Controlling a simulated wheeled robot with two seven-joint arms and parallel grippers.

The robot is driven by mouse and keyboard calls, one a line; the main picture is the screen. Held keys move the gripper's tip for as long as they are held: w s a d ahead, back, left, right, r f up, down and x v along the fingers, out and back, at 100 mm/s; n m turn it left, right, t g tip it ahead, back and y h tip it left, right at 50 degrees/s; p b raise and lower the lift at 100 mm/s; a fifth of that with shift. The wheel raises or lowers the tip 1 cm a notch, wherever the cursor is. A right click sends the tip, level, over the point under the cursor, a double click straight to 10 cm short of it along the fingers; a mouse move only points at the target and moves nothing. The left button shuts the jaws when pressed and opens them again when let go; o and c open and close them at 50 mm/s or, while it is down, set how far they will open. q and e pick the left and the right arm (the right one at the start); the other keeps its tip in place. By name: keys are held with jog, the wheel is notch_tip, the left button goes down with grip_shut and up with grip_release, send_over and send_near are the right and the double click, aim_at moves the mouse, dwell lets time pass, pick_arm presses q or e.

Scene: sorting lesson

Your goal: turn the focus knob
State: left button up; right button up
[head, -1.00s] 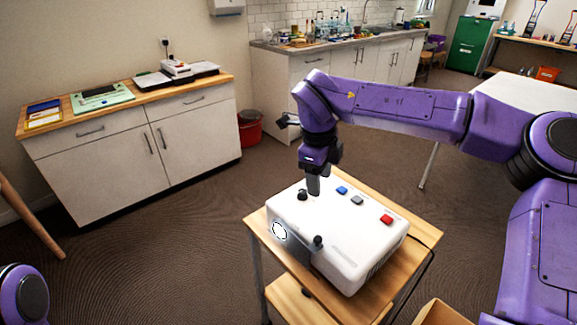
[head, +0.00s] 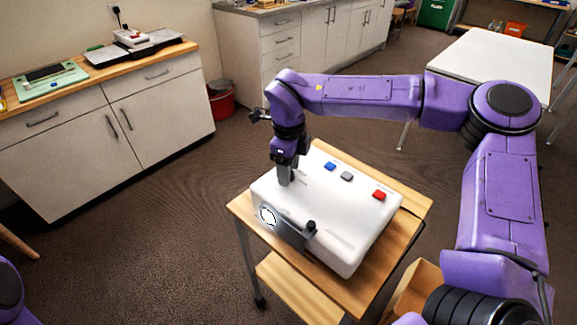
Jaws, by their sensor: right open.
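A white projector (head: 340,215) with a round bright lens (head: 268,216) on its front stands on a small wooden cart. A black knob (head: 311,226) stands at its near front edge, beside a grey front panel (head: 287,234). Blue (head: 330,166), grey (head: 347,176) and red (head: 379,195) buttons sit on its top. My right gripper (head: 286,181) points down at the top's left end, open, where another dark knob is now mostly hidden by the fingers. I cannot read which knob is the focus knob, nor tell whether the fingers touch one. My left gripper is out of view.
The cart (head: 408,212) has bare wood around the projector and a lower shelf (head: 290,287). An open box (head: 415,285) is at its right. A cabinet (head: 90,150) stands left, a red bin (head: 222,100) behind, and a white table (head: 495,65) at back right. Floor left of the cart is clear.

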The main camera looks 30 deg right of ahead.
jog(key=shift+s, duration=0.15)
grip_shut()
jog(key=shift+m, duration=1.5)
grip_release()
notch_tip(320, 180, up, 11)
jog(key=shift+f, duration=0.2)
